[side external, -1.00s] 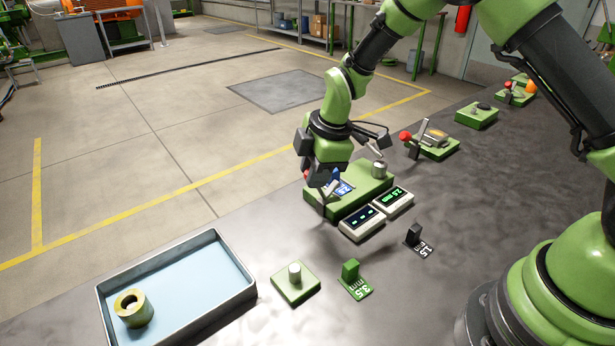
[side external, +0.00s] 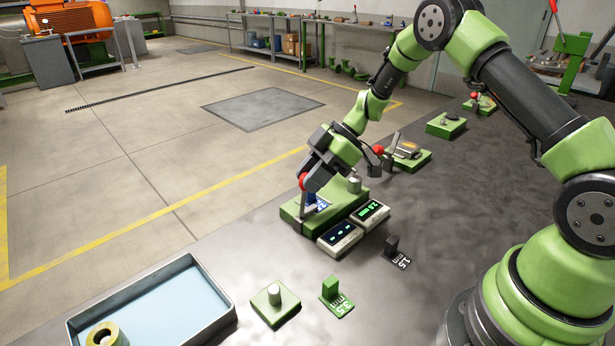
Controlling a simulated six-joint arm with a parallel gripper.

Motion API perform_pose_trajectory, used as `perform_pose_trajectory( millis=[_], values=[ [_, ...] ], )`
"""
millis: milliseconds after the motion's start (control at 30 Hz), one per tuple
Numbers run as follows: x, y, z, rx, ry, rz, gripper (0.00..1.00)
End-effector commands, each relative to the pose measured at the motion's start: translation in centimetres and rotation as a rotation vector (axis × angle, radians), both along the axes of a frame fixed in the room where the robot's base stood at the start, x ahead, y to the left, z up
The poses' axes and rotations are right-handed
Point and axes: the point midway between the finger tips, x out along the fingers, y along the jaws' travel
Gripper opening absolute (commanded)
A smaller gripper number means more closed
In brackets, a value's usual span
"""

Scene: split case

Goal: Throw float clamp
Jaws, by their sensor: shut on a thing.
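A green fixture block (side external: 349,208) sits on the dark table, carrying a short grey cylinder (side external: 354,184) and a small blue part (side external: 322,202). A clamp lever (side external: 303,208) with a red knob (side external: 303,181) stands at the block's left end and looks close to upright. My gripper (side external: 309,186) is at the top of this lever, shut on it by the knob. The fingers partly hide the knob and the upper lever. Which lever is the float clamp cannot be read from any label.
Two displays (side external: 341,238) (side external: 370,214) stand before the block. A second red-knobbed lever (side external: 378,150) is on a green base behind. A blue-lined tray (side external: 160,302) with a ring (side external: 105,335), a pegged plate (side external: 275,304) and gauge blocks (side external: 331,288) (side external: 391,246) lie nearer.

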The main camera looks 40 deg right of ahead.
Motion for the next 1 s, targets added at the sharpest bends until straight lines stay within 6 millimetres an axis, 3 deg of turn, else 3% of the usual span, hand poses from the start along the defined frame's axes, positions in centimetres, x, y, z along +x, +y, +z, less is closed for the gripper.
perform_pose_trajectory(
  millis=[500, 533, 633, 1000],
  values=[
    [0.03, -0.23, -0.15, 0.019, 0.000, -0.001, 0.00],
    [0.04, -0.23, -0.15, 0.019, 0.000, -0.001, 0.28],
    [0.02, -0.21, -0.13, 0.019, 0.000, -0.001, 0.51],
    [-0.08, -0.57, 0.33, 0.020, -0.001, -0.001, 0.51]
  ],
)
